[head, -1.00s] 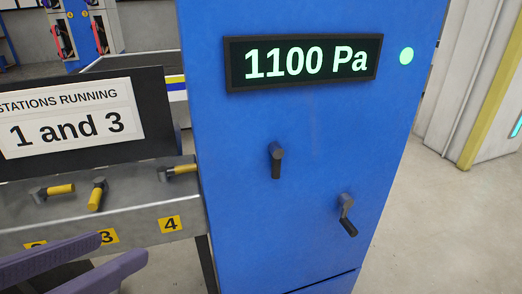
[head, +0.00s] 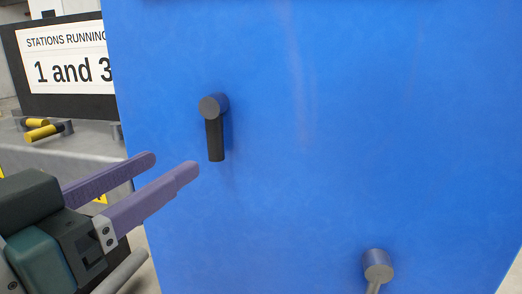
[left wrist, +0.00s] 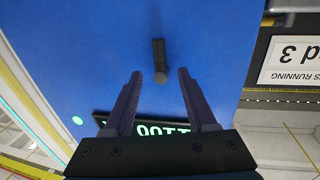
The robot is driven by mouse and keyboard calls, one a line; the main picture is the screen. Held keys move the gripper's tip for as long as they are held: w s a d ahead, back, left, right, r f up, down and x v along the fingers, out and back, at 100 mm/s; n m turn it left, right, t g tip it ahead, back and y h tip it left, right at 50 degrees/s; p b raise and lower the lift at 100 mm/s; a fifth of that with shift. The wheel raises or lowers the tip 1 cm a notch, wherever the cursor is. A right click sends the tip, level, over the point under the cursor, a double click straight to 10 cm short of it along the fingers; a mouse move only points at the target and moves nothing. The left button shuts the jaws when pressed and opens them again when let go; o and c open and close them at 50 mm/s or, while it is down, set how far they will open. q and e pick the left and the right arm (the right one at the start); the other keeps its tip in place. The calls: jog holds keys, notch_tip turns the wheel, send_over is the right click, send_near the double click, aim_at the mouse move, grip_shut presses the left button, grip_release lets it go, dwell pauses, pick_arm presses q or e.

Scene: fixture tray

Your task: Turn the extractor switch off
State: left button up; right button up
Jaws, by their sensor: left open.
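The blue cabinet (head: 300,150) carries two dark lever switches with no readable labels. The upper lever (head: 215,135) has a round grey hub and a black handle pointing straight down. The lower lever (head: 377,268) is at the bottom edge, its handle mostly cut off. My left gripper (head: 171,166) is open and empty, its purple fingers left of and slightly below the upper lever, apart from it. In the left wrist view, one lever (left wrist: 159,50) appears ahead between the fingertips (left wrist: 158,73). My right gripper is out of view.
A bench with yellow-handled levers (head: 45,130) and a "1 and 3" sign (head: 65,65) stands at left. The left wrist view shows part of the pressure display (left wrist: 150,130) and a lit green lamp (left wrist: 77,120). The cabinet face right of the upper lever is clear.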

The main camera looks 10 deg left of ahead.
aim_at(210, 140)
pick_arm(q)
jog(key=x, duration=0.8)
jog(key=shift+w, duration=0.15)
grip_shut()
dwell(1.1)
